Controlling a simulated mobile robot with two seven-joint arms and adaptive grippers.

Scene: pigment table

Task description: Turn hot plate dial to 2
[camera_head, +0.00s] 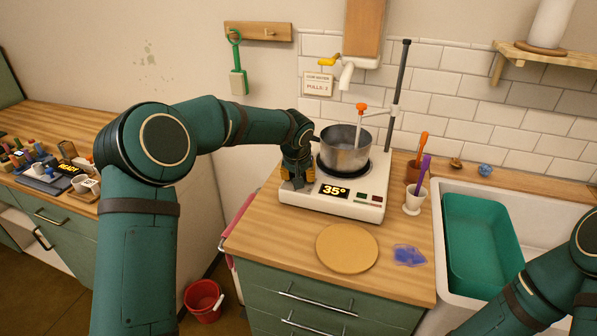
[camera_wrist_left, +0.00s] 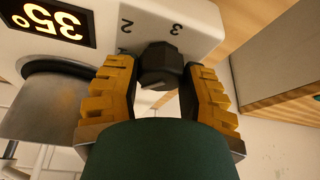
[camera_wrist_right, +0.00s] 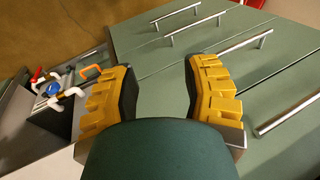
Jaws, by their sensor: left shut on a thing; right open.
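The white hot plate (camera_head: 362,203) stands on the wooden counter, with a display reading 35°. A grey metal pot (camera_head: 345,150) sits on its black ring. My left gripper (camera_head: 296,183) is at the plate's front left corner. In the left wrist view its yellow-padded fingers close around the dark faceted dial (camera_wrist_left: 160,66). The printed numbers 2 and 3 show beside the dial; another mark is partly hidden by a finger. Which number the dial points to I cannot tell. My right gripper (camera_wrist_right: 160,85) is open and empty, in front of green drawers.
A round wooden board (camera_head: 347,248) and a blue patch (camera_head: 409,255) lie on the counter front. A white cup (camera_head: 413,200) with a purple tool stands right of the hot plate. The sink (camera_head: 455,185) with a green basin is farther right.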

